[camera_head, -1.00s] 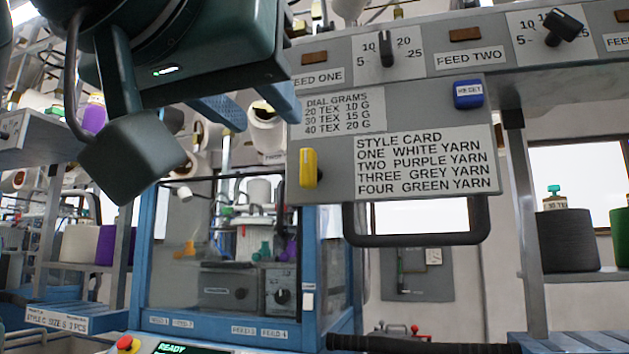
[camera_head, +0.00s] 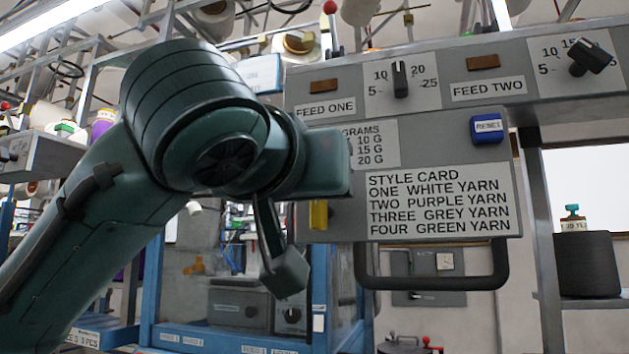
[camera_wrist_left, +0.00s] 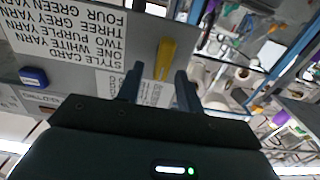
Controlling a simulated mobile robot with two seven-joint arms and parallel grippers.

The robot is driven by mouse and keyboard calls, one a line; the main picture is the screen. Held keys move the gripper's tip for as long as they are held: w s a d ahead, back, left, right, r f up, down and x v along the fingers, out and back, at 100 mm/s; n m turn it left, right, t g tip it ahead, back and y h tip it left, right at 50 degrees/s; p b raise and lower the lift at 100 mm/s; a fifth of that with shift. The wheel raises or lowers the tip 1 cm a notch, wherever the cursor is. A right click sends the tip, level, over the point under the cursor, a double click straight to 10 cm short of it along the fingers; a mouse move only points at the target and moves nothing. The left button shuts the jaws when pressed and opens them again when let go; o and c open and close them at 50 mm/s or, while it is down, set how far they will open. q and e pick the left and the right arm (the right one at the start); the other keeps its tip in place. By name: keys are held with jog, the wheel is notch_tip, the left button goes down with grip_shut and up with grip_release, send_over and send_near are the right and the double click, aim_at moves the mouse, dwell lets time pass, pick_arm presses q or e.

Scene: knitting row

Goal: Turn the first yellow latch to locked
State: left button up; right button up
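The yellow latch (camera_head: 318,214) is on the left end of the grey panel, left of the style card. In the head view my left arm's end covers its upper part, and its visible part stands vertical. In the left wrist view the whole latch (camera_wrist_left: 166,58) shows, slightly tilted. My left gripper (camera_wrist_left: 157,83) is open, its two fingers apart and empty. The latch lies just ahead of the fingertips, nearer the right one in that picture; I see no contact. In the head view the fingers are hidden behind the wrist. My right gripper is not in view.
The style card (camera_head: 440,201) and blue reset button (camera_head: 490,128) are right of the latch. A dark handle bar (camera_head: 432,282) hangs below the panel. Feed dials (camera_head: 400,80) line the rail above. A blue-framed machine (camera_head: 240,300) stands behind, below the latch.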

pick_arm(q)
jog(key=shift+w, duration=0.1)
jog(key=shift+c, duration=0.3)
grip_shut()
